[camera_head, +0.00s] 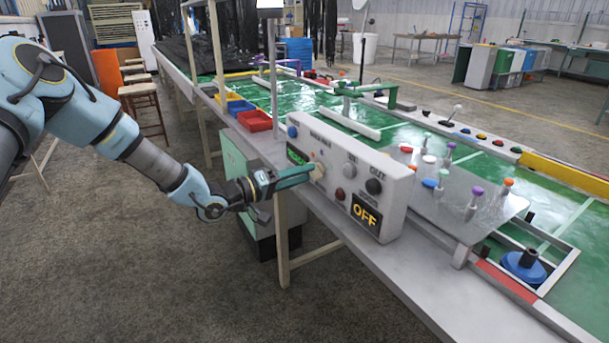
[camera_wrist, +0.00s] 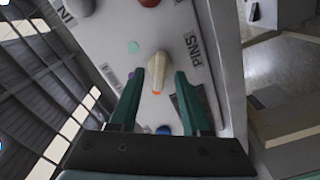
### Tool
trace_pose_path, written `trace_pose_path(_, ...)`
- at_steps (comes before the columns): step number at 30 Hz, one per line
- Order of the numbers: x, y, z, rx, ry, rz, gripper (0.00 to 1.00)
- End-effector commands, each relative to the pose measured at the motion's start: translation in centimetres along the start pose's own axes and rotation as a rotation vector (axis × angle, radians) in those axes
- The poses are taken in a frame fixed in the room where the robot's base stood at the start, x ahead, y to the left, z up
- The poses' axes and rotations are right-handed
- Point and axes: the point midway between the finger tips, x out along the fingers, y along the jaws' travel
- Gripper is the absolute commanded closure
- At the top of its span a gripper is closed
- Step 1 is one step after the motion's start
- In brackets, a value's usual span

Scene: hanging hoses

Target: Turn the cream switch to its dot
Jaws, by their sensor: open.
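The cream switch (camera_wrist: 157,70) is an elongated knob on a pale control box (camera_head: 335,150). In the wrist view it stands between the two green fingers of my gripper (camera_wrist: 157,82), which is open, with a gap on each side. An orange mark shows at the switch's lower end. A teal dot (camera_wrist: 133,47) lies on the panel to the upper left of the switch. In the head view the cream switch (camera_head: 318,170) is partly hidden by my gripper (camera_head: 306,172), which reaches the box front from the left.
The box front also carries a grey knob (camera_head: 349,170), a red button (camera_head: 340,194), a black knob (camera_head: 374,186) and an OFF display (camera_head: 367,213). A plate with coloured pegs (camera_head: 470,205) stands right of the box. Open floor lies in front of the bench.

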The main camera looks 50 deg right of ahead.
Motion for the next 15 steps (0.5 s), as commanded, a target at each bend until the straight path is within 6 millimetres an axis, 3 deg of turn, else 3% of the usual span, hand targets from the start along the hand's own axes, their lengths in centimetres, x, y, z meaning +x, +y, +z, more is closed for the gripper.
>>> trace_pose_path(9,-6.2,-0.2,0.0,0.000,0.002,-0.003,0.53)
trace_pose_path(15,-9.0,-0.1,0.0,0.001,0.000,-0.002,0.53)
